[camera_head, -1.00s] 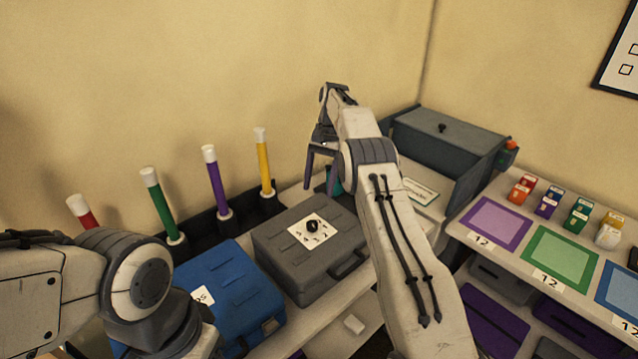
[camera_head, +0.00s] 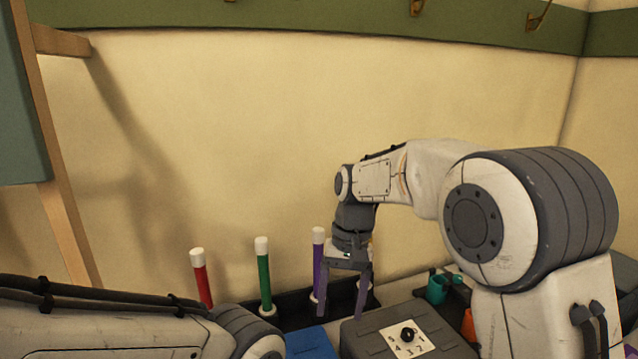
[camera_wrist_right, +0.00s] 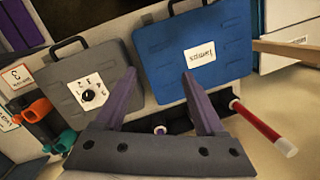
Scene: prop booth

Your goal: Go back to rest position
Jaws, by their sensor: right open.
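My right gripper (camera_head: 341,291) hangs in front of the back wall, fingers pointing down, by the purple stick (camera_head: 318,258). Its two purple-grey fingers are apart with nothing held between them. The right wrist view shows the same open fingers (camera_wrist_right: 158,97) above the grey case (camera_wrist_right: 110,72) and the blue case (camera_wrist_right: 165,52). My left arm enters at the lower left of the head view, but its gripper is out of frame.
A red stick (camera_head: 201,283) and a green stick (camera_head: 264,276) stand in the dark rack (camera_head: 292,313). A wooden post (camera_head: 62,200) stands at left. The wall above is free below the hooks.

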